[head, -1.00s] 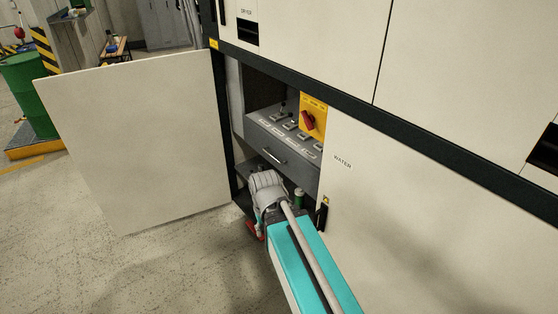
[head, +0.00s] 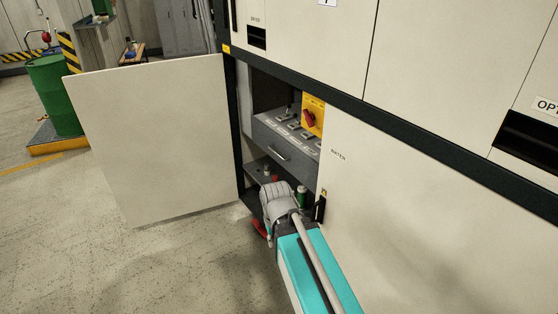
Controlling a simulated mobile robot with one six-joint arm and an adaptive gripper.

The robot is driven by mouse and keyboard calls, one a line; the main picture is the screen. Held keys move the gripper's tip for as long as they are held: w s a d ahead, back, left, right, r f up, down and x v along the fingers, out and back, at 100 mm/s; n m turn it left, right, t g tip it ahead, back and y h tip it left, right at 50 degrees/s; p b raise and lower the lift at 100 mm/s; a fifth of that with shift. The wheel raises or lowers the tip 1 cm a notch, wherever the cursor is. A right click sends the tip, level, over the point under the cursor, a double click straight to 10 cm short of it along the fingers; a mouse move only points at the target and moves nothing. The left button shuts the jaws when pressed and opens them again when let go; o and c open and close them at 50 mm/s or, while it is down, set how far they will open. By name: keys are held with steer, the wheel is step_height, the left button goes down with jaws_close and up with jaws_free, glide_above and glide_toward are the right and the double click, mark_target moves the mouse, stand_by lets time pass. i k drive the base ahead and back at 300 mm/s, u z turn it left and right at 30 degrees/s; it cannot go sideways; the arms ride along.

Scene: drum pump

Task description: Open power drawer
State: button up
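The power drawer (head: 274,147) is a grey front with a light metal handle (head: 280,152), inside the open cabinet compartment. It looks closed. Above it sit a panel of several switches (head: 300,130) and a red rotary switch (head: 309,118) on a yellow plate (head: 316,104). My arm reaches up from the bottom of the view. Its grey wrist stands in front of the compartment's lower part, below the drawer handle and apart from it in the picture. My gripper's fingers are hidden behind the wrist, so I cannot see whether they are open.
The cabinet door (head: 150,140) stands wide open on the left. A closed panel marked WATER (head: 400,210) is on the right. Small items, including a green bottle (head: 302,196), stand on the lower shelf. A green drum (head: 54,95) is far left. The floor in front is clear.

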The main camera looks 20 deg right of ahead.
mark_target(298, 150)
steer(key=k, duration=0.3)
steer(key=u, duration=0.35)
steer(key=i, duration=1.3)
steer(key=z, duration=0.35)
